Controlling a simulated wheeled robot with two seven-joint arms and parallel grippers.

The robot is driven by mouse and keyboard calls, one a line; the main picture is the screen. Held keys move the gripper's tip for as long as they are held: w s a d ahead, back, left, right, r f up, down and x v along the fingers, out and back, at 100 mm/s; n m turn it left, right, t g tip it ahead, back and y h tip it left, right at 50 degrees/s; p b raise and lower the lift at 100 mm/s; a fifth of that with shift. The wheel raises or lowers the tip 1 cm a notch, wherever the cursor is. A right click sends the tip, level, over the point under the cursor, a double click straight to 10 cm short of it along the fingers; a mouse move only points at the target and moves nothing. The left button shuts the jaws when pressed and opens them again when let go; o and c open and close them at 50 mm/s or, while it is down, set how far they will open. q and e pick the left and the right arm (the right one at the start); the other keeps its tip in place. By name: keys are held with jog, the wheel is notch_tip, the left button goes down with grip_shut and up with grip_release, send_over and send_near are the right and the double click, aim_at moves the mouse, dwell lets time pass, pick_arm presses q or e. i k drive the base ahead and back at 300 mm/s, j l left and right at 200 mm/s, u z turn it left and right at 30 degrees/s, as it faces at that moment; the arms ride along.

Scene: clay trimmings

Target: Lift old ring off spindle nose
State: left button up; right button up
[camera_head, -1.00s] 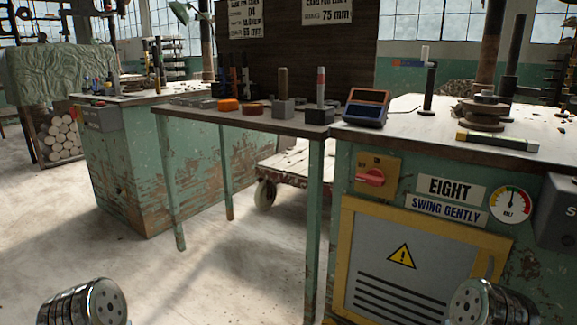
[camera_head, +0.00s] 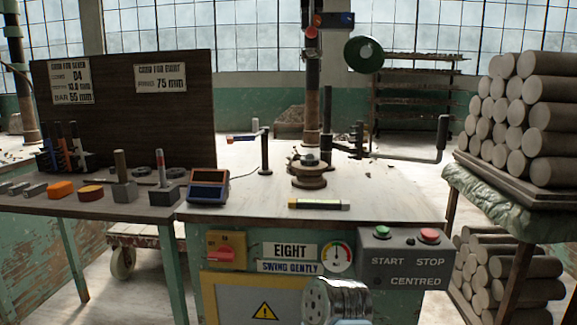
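A brown, stacked round assembly (camera_head: 309,180) stands on the bench top, right of centre, and looks like the spindle. Round flanges or rings surround a dark centre at its top. I cannot tell at this size which part is the old ring. A silver cylindrical part of my own arm (camera_head: 336,298) shows at the bottom edge, in front of the bench and well apart from the spindle. Neither gripper's fingers are in view.
The bench (camera_head: 235,213) holds a digital readout box (camera_head: 208,186), a yellow-ended bar (camera_head: 319,204) and an upright post (camera_head: 265,153). A crank arm (camera_head: 441,140) sticks out at right. A START/STOP box (camera_head: 405,258) fronts the bench. Stacked clay cylinders (camera_head: 553,115) stand far right.

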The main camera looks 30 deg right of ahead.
aim_at(307, 162)
jog(key=z, duration=1.65)
